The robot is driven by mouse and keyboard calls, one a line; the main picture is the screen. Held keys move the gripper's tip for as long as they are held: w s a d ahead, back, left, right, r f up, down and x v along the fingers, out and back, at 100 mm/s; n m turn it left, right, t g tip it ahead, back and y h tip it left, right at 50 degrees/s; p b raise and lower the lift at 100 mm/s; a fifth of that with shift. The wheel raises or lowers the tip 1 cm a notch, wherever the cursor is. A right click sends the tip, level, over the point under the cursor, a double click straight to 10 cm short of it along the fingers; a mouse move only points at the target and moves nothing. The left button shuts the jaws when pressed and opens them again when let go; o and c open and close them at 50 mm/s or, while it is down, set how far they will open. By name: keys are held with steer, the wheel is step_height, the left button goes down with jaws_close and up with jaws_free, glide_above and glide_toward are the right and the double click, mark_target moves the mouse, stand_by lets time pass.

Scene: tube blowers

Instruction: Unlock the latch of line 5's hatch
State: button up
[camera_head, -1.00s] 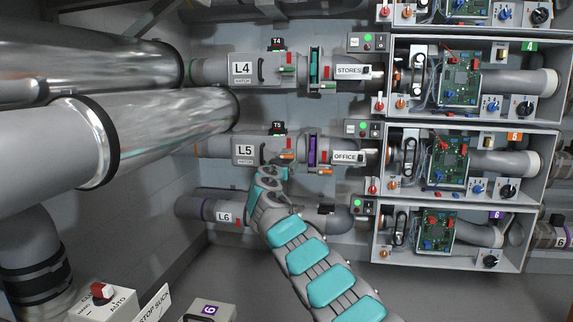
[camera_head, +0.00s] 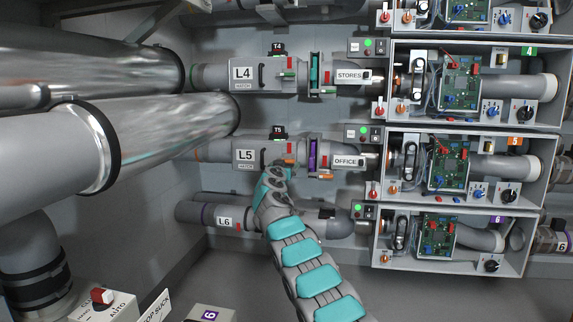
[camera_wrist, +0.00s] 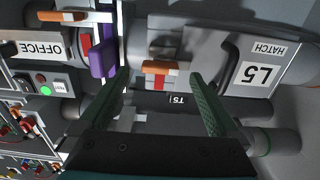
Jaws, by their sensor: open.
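Line 5's hatch (camera_head: 262,152) is a grey pipe section labelled L5, with a dark handle; the hatch (camera_wrist: 237,65) shows upside down in the wrist view. Its latch (camera_wrist: 160,66) has an orange bar across a red piece. The latch's red part (camera_head: 289,147) shows above my arm in the head view. My gripper (camera_wrist: 160,75) is open and empty, its two green fingers to either side of the latch in the picture. I cannot tell how far the fingertips are from it. In the head view my gripper (camera_head: 283,172) is just below the hatch, its fingers hard to make out.
A purple slide gate (camera_wrist: 102,50) with an orange handle (camera_wrist: 75,16) stands close beside one finger. The OFFICE label (camera_wrist: 36,47) and a control box with a green light (camera_wrist: 46,90) lie beyond it. Pipe L4 (camera_head: 242,75) runs above, L6 (camera_head: 224,220) below.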

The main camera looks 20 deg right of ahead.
steer(key=shift+w+d+r+p, duration=0.2)
steer(key=shift+w+r+p, duration=0.1)
steer(key=shift+w+p, duration=0.25)
steer(key=shift+w+d+f+p, duration=0.3)
steer(key=shift+w+d+p, duration=0.25)
steer(key=shift+c, duration=0.3)
steer(key=c, duration=1.3)
